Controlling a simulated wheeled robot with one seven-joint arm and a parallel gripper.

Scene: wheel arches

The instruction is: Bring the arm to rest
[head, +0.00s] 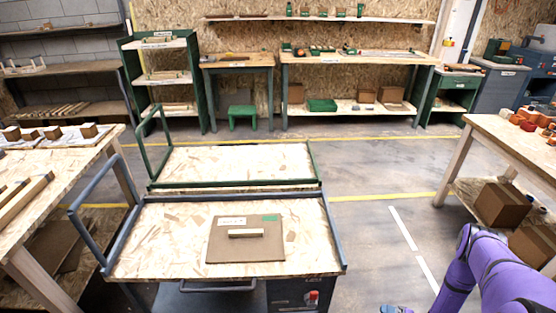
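My purple arm comes in at the lower right of the head view, beside the cart and over the floor. At the bottom edge a small blue and dark part, which may belong to my arm's end, is cut off by the frame. My gripper's fingers cannot be made out, so I cannot see whether it holds anything.
A grey cart (160,240) with a brown board (270,250) stands in front. A green cart (230,160) is behind it. Wooden tables stand at left (60,165) and right (490,135). The floor (375,220) between cart and right table is clear.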

